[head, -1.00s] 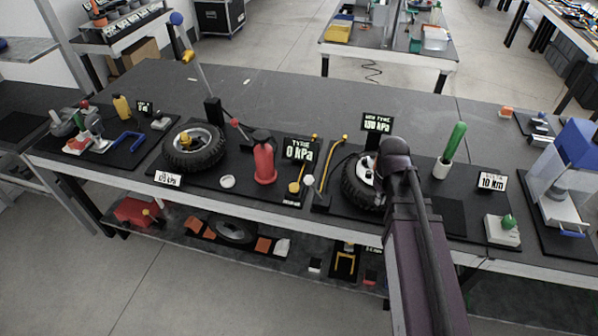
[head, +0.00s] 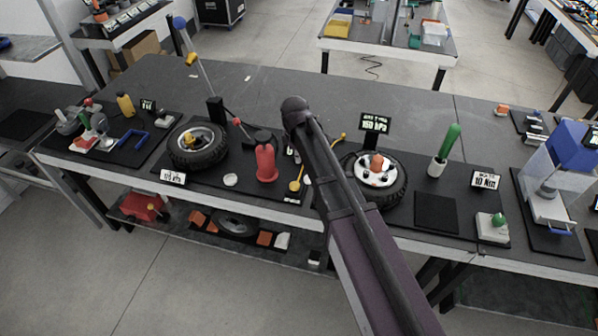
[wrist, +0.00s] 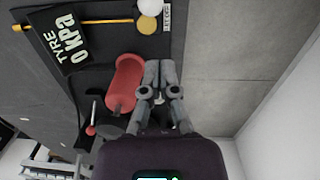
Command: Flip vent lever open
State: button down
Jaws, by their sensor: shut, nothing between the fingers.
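My gripper (wrist: 160,68) is shut and empty in the wrist view, its fingers side by side next to the red bottle-shaped part (wrist: 124,84). I cannot tell whether they touch it. A yellow lever with a round end (head: 296,185) shows partly beside my arm. In the wrist view a yellow rod (wrist: 95,21) lies near the TYRE 0 kPa sign (wrist: 62,40), with a yellow round end (wrist: 151,7) and a white disc (wrist: 147,25). No visible label identifies the vent lever.
A tall lever with a blue knob (head: 180,23) rises behind the left tyre. A green handle (head: 449,141) stands further right.

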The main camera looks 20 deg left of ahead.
jog(key=shift+n, duration=0.9)
jog(key=a, duration=0.2)
jog(key=a+r, duration=0.1)
jog(key=a, duration=0.1)
jog(key=shift+s+a, duration=0.1)
jog(key=shift+a, duration=0.1)
jog(key=shift+f, duration=0.25)
jog(key=w+d+f+b, duration=0.1)
jog(key=d+f+b, duration=0.3)
jog(key=f+b, duration=0.6)
jog(key=shift+d+f, duration=0.15)
jog(key=shift+d, duration=0.05)
jog(key=shift+a, duration=0.1)
dwell(0.4)
